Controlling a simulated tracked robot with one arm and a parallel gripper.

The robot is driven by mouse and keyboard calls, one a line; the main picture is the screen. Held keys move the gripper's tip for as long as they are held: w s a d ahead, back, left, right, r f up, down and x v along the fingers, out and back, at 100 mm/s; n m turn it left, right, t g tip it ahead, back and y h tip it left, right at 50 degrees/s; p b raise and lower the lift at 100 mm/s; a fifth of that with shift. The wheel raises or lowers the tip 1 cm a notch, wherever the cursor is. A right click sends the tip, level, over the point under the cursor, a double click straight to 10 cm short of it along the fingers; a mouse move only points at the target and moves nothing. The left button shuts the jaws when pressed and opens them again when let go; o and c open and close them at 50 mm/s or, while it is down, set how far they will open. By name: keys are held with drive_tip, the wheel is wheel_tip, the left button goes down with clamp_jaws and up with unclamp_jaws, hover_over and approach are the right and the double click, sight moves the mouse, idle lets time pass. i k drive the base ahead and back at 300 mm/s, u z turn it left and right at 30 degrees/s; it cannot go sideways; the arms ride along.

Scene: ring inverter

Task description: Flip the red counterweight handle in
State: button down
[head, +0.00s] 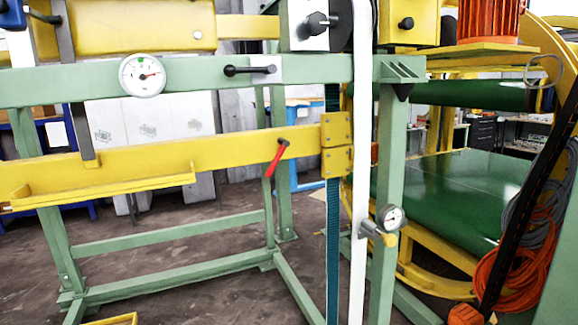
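The red counterweight handle (276,159) is a short lever on the yellow horizontal beam (225,152), near the beam's right end. It hangs tilted, with its dark pivot at the upper right and its red grip pointing down and to the left, below the beam's lower edge. Nothing touches it. My gripper is not clearly visible, so I cannot see its fingers or their distance from the handle.
A green crossbar (200,82) above the beam carries a round gauge (142,75) and a black handle (249,70). A white vertical pipe (361,200) and a green post (388,160) stand to the right. Orange cables (505,275) hang at the far right. Floor shows below the beam.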

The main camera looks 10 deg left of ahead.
sight(284, 143)
drive_tip(key=u, duration=0.05)
drive_tip(key=i, duration=1)
drive_tip(key=z, duration=0.05)
